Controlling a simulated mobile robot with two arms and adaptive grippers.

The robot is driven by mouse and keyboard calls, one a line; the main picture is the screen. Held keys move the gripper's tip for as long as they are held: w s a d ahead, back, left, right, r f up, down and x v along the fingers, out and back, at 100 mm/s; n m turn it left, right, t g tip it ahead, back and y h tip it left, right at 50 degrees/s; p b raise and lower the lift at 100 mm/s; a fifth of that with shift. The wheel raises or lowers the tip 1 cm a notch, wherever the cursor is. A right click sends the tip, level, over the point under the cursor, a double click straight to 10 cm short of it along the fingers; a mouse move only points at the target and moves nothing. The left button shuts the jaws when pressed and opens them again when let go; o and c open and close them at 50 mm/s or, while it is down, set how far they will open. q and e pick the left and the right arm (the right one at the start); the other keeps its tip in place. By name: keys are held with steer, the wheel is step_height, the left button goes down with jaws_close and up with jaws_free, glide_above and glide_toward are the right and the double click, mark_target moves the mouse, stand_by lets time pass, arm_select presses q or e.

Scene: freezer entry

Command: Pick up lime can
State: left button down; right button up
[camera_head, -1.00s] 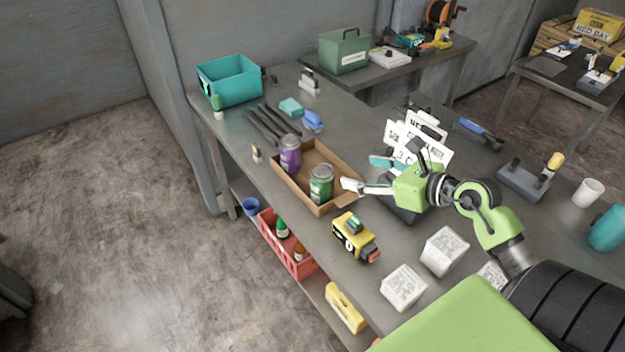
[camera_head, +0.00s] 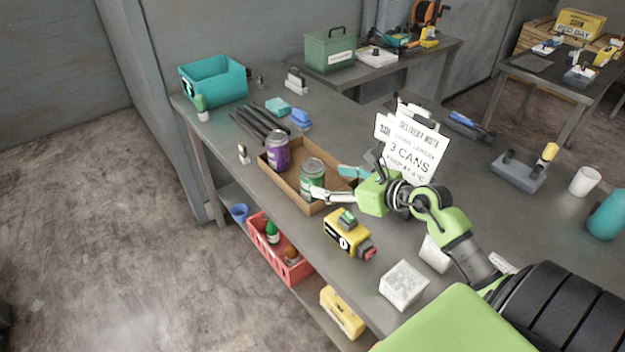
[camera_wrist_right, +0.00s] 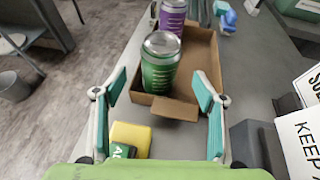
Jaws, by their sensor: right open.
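A green can (camera_head: 312,176) with a silver lid stands upright at the near end of an open cardboard tray (camera_head: 291,202). It also shows in the right wrist view (camera_wrist_right: 160,68). A purple can (camera_head: 277,152) stands upright behind it in the same tray. My right gripper (camera_head: 335,181) is open at the tray's near right corner. My left gripper is not in view.
A yellow device (camera_head: 347,237) sits close in front of the tray. A delivery note on a stand (camera_head: 408,145) is behind my right gripper. White blocks (camera_head: 404,286) lie nearer. A red crate (camera_head: 280,256) is on the shelf below.

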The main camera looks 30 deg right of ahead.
mark_target(322, 178)
steer(key=x, duration=0.2)
steer(key=shift+w+a+f, duration=0.1)
steer(key=shift+w+f, duration=0.05)
steer(key=shift+w, duration=0.2)
steer(key=shift+w+p, duration=0.2)
steer(key=shift+p, duration=0.15)
steer(key=p+x, duration=0.1)
steer(key=x, duration=0.3)
steer(key=shift+f, duration=0.1)
steer(key=shift+w+a+f, duration=0.15)
steer(key=shift+w+f, duration=0.1)
steer(key=shift+w, duration=0.05)
steer(key=shift+s, duration=0.1)
steer(key=c, duration=1.4)
steer(key=shift+r, duration=0.15)
steer(key=shift+c, duration=0.7)
